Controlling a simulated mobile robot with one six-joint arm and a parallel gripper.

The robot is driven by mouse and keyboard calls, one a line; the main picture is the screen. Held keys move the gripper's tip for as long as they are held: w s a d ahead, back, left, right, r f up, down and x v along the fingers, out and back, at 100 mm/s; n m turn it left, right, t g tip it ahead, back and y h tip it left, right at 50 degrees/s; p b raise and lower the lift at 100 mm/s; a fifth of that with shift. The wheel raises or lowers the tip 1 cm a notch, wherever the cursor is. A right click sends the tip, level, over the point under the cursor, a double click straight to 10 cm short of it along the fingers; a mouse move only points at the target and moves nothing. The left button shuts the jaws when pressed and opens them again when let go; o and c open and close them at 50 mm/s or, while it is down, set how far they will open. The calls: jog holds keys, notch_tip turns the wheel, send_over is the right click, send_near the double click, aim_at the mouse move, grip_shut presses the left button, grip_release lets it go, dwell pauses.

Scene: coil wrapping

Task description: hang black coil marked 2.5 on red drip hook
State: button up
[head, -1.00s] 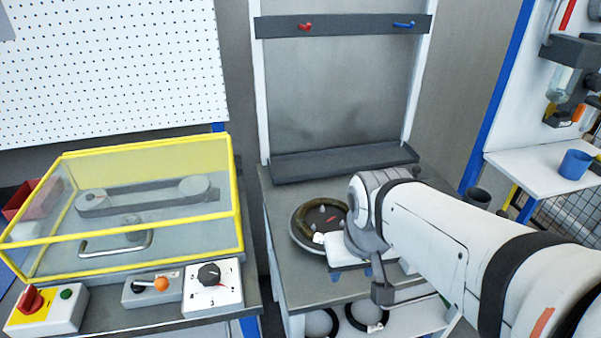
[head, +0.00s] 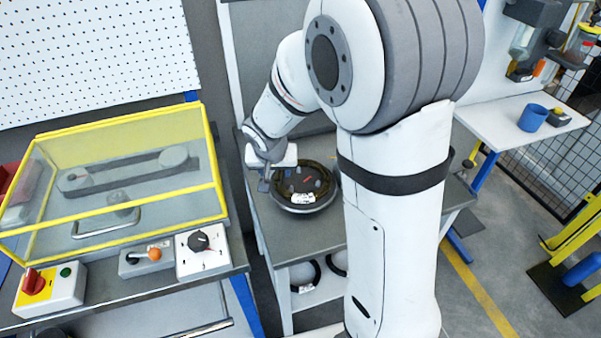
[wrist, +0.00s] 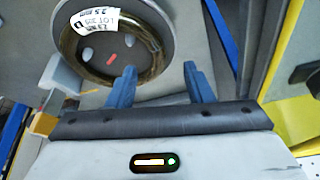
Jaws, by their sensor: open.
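A dark brownish coil of wire lies on a round turntable; the coil (wrist: 152,42) carries a white tag (wrist: 98,20) that seems to read 2.5 mm. In the head view the coil (head: 325,178) sits on the turntable (head: 310,208) on the grey bench. Black coils (head: 317,272) also lie on the shelf below, their markings unreadable. My gripper (wrist: 158,70) is open and empty. Its left finger overlaps the coil's edge in the wrist view; its right finger is outside the turntable. In the head view my gripper (head: 263,180) is left of the coil. The red hook is not in view now.
A yellow-framed clear cover (head: 115,180) and control boxes (head: 202,250) stand to the left. A side table with a blue cup (head: 532,118) is at the right. My arm hides much of the bench and rack.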

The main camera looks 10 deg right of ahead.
aim_at(278, 178)
jog(key=shift+w+p+x, duration=0.2)
jog(key=shift+x, duration=1.6)
jog(key=shift+w+p+x, duration=0.15)
jog(key=shift+w+x, duration=0.05)
jog(key=shift+x, duration=1.55)
jog(key=shift+d+r, duration=0.15)
jog(key=shift+d, duration=0.05)
grip_shut()
